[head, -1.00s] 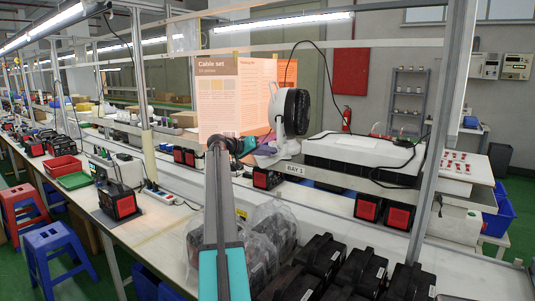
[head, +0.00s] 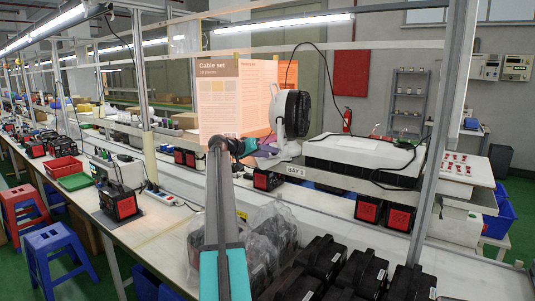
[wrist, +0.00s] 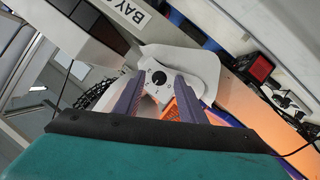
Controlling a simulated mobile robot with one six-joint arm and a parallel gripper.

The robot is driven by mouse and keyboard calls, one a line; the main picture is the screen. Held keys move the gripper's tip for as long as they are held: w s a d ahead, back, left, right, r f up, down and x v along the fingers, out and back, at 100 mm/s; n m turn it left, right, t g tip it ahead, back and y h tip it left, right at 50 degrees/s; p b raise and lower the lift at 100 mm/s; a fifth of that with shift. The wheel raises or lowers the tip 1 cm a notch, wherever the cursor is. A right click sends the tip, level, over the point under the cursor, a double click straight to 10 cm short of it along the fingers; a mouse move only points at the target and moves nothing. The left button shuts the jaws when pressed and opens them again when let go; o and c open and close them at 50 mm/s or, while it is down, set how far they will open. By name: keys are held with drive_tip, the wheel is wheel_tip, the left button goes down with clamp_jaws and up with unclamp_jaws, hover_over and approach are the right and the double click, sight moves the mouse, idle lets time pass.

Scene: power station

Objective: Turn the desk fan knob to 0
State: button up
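The white desk fan (head: 291,114) with a dark grille stands on the shelf by the BAY 1 label in the head view. In the wrist view, its white base (wrist: 190,62) fills the middle. The round dark knob (wrist: 158,77) sits on a white panel there, with small marks around it too small to read. My gripper (wrist: 158,82) is open, its two purple fingers on either side of the knob in the picture. I cannot tell whether they touch it. In the head view, my gripper (head: 266,149) is just left of the fan's lower part.
Printed sheets (head: 232,95) hang behind the gripper. A white box-like unit (head: 360,152) with a loose black cable stands right of the fan. Black devices (head: 325,258) crowd the bench below. An upright post (head: 440,140) stands to the right.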

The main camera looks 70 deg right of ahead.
drive_tip(key=w+a+r+m+t, duration=0.1)
drive_tip(key=w+a+r+m, duration=0.15)
drive_tip(key=a, duration=0.35)
drive_tip(key=w+a+r+m+t, duration=0.1)
drive_tip(key=a+r+t, duration=0.15)
drive_tip(key=a, duration=0.35)
drive_tip(key=w+a+f+n, duration=0.1)
drive_tip(key=w+a+f, duration=0.2)
drive_tip(key=w+f, duration=0.3)
drive_tip(key=w+a+f+n+t+b, duration=0.1)
drive_tip(key=w+a+f, duration=0.2)
drive_tip(key=w+f, duration=0.3)
drive_tip(key=w+a+f+n+y, duration=0.1)
drive_tip(key=w+a+f+n, duration=0.1)
drive_tip(key=w+a+f, duration=0.2)
drive_tip(key=shift+w+f+b, duration=0.3)
drive_tip(key=shift+w+f, duration=0.9)
drive_tip(key=shift+f, duration=1.2)
drive_tip(key=shift+t, duration=0.25)
